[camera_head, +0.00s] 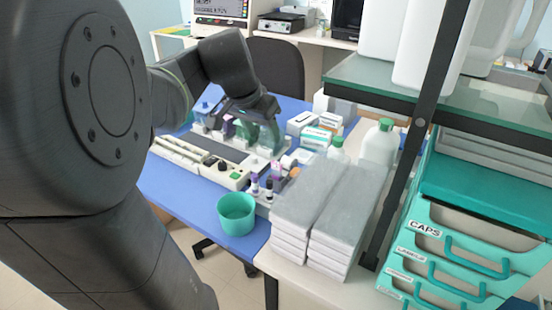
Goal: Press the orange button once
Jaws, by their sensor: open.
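My gripper (256,135) hangs from the dark arm, above the far side of a long white staining device (205,160) on the blue bench. It is open, and I see nothing held in it. My gripper and arm hide part of the area behind the device.
A green cup (237,212) stands at the blue bench's (178,196) front edge. Several small dark bottles (262,187) stand beside the panel. Stacked grey packs (320,212), white bottles with green caps (380,143) and a dark shelf post (405,180) stand to the right.

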